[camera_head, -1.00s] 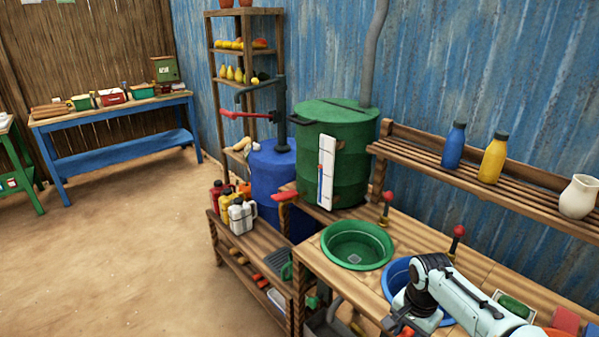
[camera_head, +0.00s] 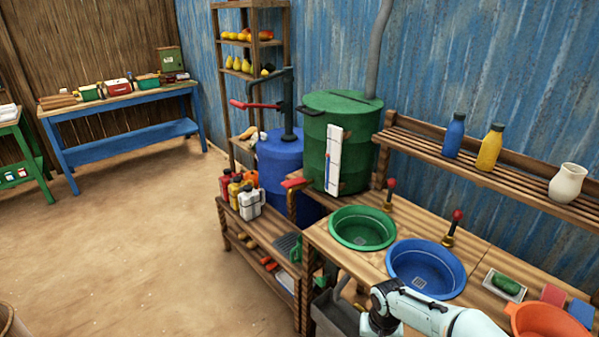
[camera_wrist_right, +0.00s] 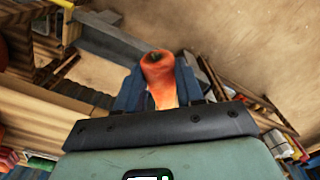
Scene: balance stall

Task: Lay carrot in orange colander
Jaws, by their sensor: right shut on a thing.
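The carrot (camera_wrist_right: 158,72) is orange with a dark green end, seen in the right wrist view. My right gripper (camera_wrist_right: 160,88) is shut on it, with a dark finger on either side. In the head view my right arm comes in at the bottom; its fingers and the carrot are not visible there. An orange bowl-shaped vessel (camera_head: 545,321), likely the orange colander, stands at the lower right of the counter, partly cut off by the frame edge. The held carrot is apart from it. My left gripper is not in view.
A green basin (camera_head: 362,210) and a blue basin (camera_head: 390,262) are set in the wooden counter. A tray with a green item (camera_head: 506,283) and red and blue pads (camera_head: 580,312) lie near the orange vessel. Bottles and a white jug (camera_head: 568,184) stand on the shelf.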

